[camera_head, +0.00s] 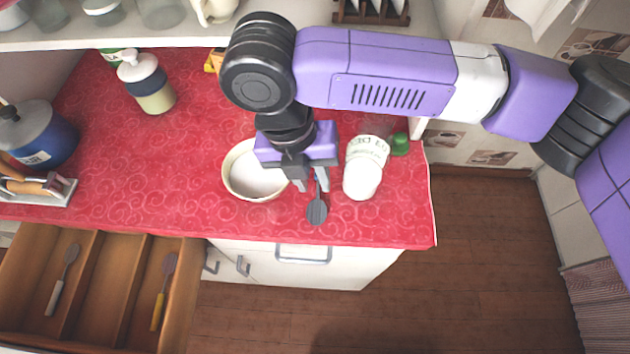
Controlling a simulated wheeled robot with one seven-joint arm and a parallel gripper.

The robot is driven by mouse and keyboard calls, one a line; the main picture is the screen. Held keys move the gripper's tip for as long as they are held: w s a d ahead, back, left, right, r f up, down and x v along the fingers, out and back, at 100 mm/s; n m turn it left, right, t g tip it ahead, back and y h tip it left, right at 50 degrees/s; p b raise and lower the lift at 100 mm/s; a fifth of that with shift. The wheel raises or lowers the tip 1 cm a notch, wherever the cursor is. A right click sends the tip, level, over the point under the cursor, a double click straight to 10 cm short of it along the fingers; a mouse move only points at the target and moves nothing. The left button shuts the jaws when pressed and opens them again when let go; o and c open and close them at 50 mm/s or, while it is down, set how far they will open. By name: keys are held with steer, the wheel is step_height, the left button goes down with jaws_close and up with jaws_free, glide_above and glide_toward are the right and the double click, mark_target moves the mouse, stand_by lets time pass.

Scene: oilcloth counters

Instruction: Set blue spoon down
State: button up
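The blue spoon (316,211) shows as a dark grey-blue, rounded head on the red counter cloth, near the front edge. Its thin handle runs up toward my gripper (311,184) and is partly hidden by it. My gripper points down over the counter, between the white bowl and the white tub. Its two fingers stand apart with a visible gap. The handle shows between them, closer to the right finger, and I see no grip on it. The spoon looks to lie on the cloth, though its exact height is hard to tell.
A white bowl (240,183) stands close left and a white tub (362,182) close right, with a green item (400,143) beyond. An open drawer (112,290) at the lower left holds two utensils.

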step_height(320, 180, up, 10)
steer(key=a, duration=0.2)
steer(key=shift+b, duration=0.4)
steer(key=shift+f, duration=0.15)
